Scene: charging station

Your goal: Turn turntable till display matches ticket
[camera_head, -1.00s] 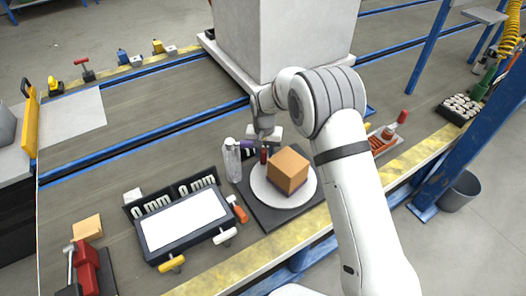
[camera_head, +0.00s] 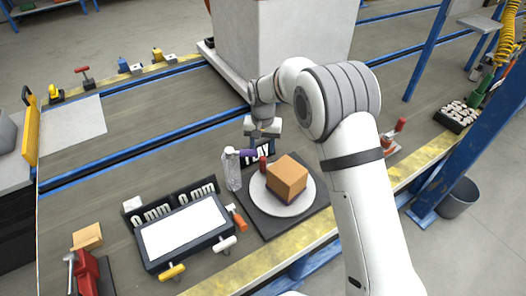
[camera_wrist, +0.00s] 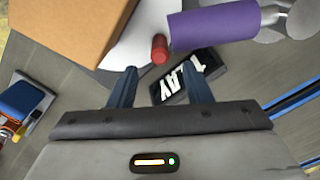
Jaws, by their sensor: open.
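The turntable is a white disc (camera_head: 283,210) on a dark square base (camera_head: 262,225) in the head view. A brown cardboard box (camera_head: 287,176) sits on the disc. A red upright peg (camera_head: 262,165) stands at the disc's far-left rim; in the wrist view the peg (camera_wrist: 160,50) shows just beyond my fingertips. A black panel (camera_head: 257,153) with white characters stands behind the disc; the wrist view shows the panel (camera_wrist: 178,84) between my fingers, its text not fully clear. My gripper (camera_wrist: 160,70) is open and empty, above and behind the peg, apparently apart from it.
A clear bottle-like item with a purple part (camera_head: 232,170) stands close left of the turntable. A white screen (camera_head: 184,227) with two black "0 mm" panels lies further left. An orange-handled tool (camera_head: 236,217) lies between. A large pale block (camera_head: 280,40) stands behind.

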